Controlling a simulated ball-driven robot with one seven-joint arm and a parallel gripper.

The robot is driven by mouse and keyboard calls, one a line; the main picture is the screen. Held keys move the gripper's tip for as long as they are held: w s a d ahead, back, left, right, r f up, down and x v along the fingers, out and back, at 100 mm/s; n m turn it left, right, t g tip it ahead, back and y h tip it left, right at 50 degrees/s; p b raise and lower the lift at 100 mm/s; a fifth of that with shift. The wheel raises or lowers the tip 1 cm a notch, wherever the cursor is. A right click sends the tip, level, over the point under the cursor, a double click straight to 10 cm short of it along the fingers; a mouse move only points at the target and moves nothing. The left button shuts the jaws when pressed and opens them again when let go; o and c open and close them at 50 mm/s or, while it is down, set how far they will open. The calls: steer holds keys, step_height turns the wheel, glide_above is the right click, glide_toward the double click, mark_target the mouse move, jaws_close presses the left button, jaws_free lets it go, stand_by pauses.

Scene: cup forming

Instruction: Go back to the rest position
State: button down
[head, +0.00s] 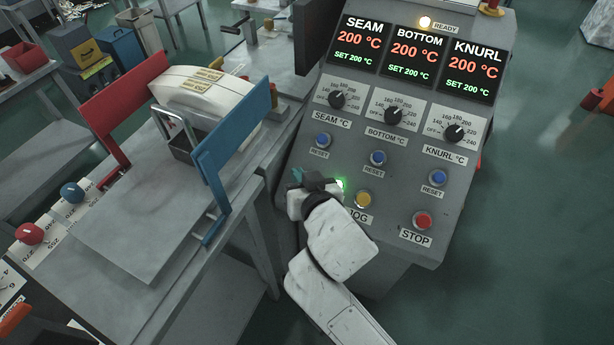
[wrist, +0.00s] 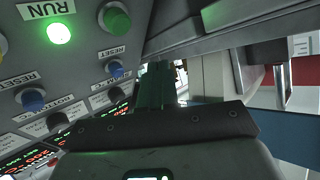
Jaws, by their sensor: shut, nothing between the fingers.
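My gripper (head: 298,174) is at the left edge of the sloped control panel (head: 330,140), next to a lit green lamp (head: 340,184). In the wrist view its teal fingers (wrist: 157,85) are together and hold nothing. The wrist view shows the lit lamp (wrist: 60,33) labelled RUN, with a green button (wrist: 115,18) beside it and apart from the fingers.
SEAM, BOTTOM and KNURL displays (head: 417,55) all read 200 °C. The READY lamp (head: 425,22) glows. A yellow JOG button (head: 363,200) and red STOP button (head: 422,220) lie right of my arm. Left stands a bench (head: 140,240) with red (head: 118,110) and blue (head: 232,135) plates.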

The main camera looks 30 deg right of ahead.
stand_by(0.5)
steer(key=s+d+f+g, duration=0.5)
steer(key=s+d+f, duration=0.2)
steer(key=s+f, duration=0.25)
steer(key=s+f+n+g+y, duration=0.1)
steer(key=s+f+g, duration=0.2)
steer(key=s, duration=0.6)
steer(key=s+d+f+n+g, duration=0.1)
steer(key=s+g, duration=0.3)
steer(key=s, duration=0.5)
steer(key=shift+s+d+f+n+y, duration=0.25)
steer(key=shift+f+n+y, duration=0.2)
steer(key=shift+f, duration=0.45)
